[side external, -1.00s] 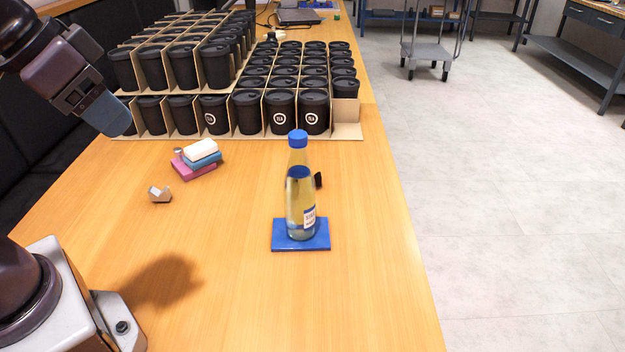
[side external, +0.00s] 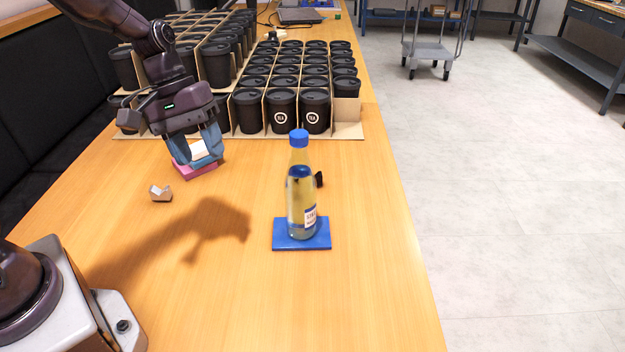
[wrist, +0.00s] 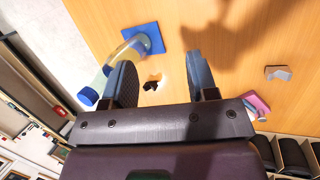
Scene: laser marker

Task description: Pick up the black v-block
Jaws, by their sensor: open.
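The black v-block (side external: 319,180) lies on the wooden table just behind the bottle, which partly hides it in the side view. In the wrist view the black v-block (wrist: 151,86) shows small and dark between the two fingers, with table below. My gripper (side external: 199,156) has blue fingers, is open and empty, and hangs above the table to the left of the block, in front of the cups. In the wrist view my gripper (wrist: 162,62) shows its fingers spread wide apart.
A clear bottle with a blue cap (side external: 301,190) stands on a blue pad (side external: 284,245), close to the black block. A silver v-block (side external: 161,194) and a stack with a pink base (side external: 190,172) lie left. Black cups (side external: 283,112) fill dividers behind. The front table is clear.

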